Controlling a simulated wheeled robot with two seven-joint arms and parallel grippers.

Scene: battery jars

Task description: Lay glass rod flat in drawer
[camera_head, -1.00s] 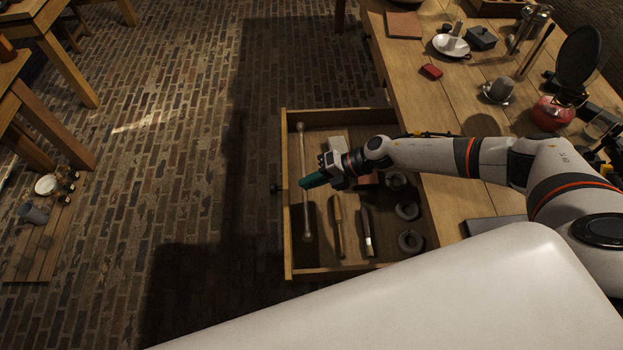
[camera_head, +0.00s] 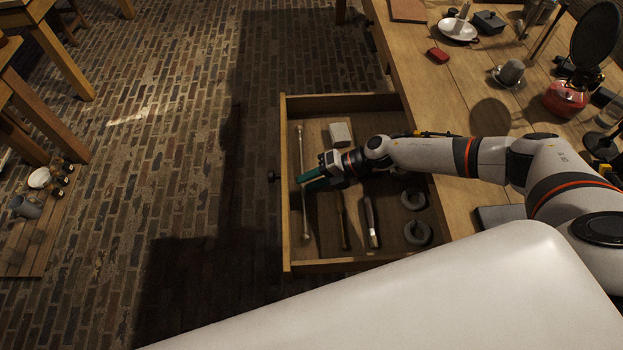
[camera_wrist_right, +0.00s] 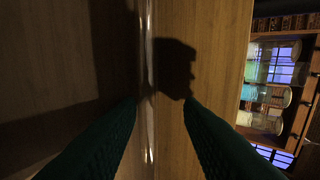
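The glass rod (camera_head: 304,216) is a thin pale bar lying lengthwise in the open wooden drawer (camera_head: 286,235), close to its front wall. My right gripper (camera_head: 309,181) has dark green fingers and is at the rod's middle, hiding part of it. In the right wrist view the fingers of this gripper (camera_wrist_right: 161,103) are spread apart. The rod (camera_wrist_right: 149,50) shows as a bright line between them, nearer the left finger. I cannot tell whether a finger touches it. My left gripper is not in view.
The drawer also holds a pale block (camera_head: 341,133), two slim handled tools (camera_head: 371,222) and grey rings (camera_head: 417,232). The table (camera_head: 455,95) beside it carries a red box (camera_head: 438,55), a white dish (camera_head: 458,30) and a red vessel (camera_head: 565,98).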

